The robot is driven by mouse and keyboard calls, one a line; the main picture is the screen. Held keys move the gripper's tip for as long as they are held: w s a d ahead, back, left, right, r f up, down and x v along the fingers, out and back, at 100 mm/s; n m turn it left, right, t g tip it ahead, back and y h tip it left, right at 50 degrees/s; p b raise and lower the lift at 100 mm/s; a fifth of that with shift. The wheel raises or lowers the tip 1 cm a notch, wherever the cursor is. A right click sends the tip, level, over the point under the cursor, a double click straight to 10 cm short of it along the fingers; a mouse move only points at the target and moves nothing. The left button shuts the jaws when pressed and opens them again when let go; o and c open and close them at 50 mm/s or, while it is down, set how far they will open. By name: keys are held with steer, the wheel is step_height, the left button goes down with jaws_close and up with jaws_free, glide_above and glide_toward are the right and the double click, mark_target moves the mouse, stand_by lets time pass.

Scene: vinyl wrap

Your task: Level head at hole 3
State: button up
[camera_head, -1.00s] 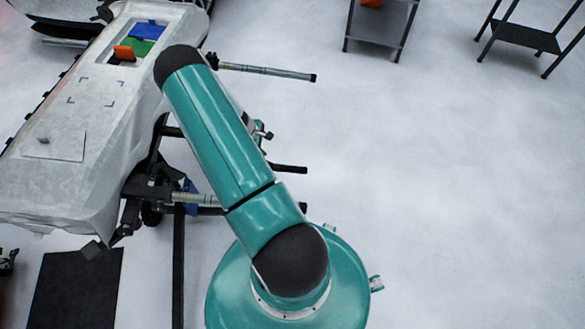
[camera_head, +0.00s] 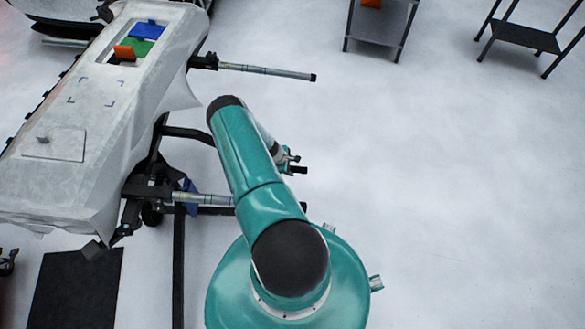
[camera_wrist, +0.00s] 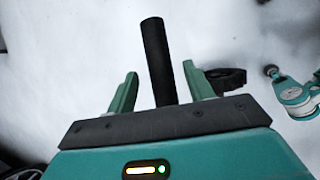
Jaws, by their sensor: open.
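My gripper (camera_wrist: 160,71) is open in the wrist view, with its two teal fingers apart. A dark round bar (camera_wrist: 157,45) shows between and beyond the fingers; I cannot tell whether it touches them. In the head view a long bench (camera_head: 105,110) covered in pale wrap stands at the left. A grey rod (camera_head: 268,71) with coloured bands sticks out of its far right side. A second banded rod (camera_head: 205,199) sticks out nearer, and my arm covers its right end. A dark bar end (camera_head: 299,170) shows just right of my arm. No hole numbers are readable.
Blue (camera_head: 148,30), green (camera_head: 137,47) and orange (camera_head: 124,53) pieces lie in the bench top's opening. A flat pale plate (camera_head: 55,144) lies nearer. A black mat (camera_head: 78,290) is on the floor. Two dark-legged stands (camera_head: 378,22) (camera_head: 525,37) are at the back. The right floor is clear.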

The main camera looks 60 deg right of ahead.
steer(key=shift+x, duration=1.3)
jaws_close()
steer(key=shift+g+h, duration=0.4)
steer(key=shift+g, duration=0.4)
steer(key=s+r, duration=0.1)
steer(key=r, duration=0.5)
steer(key=s+d+r, duration=0.1)
steer(key=r, duration=0.2)
steer(key=shift+s+d+r, duration=0.1)
steer(key=shift+s+r, duration=0.1)
steer(key=shift+s, duration=0.1)
jaws_free()
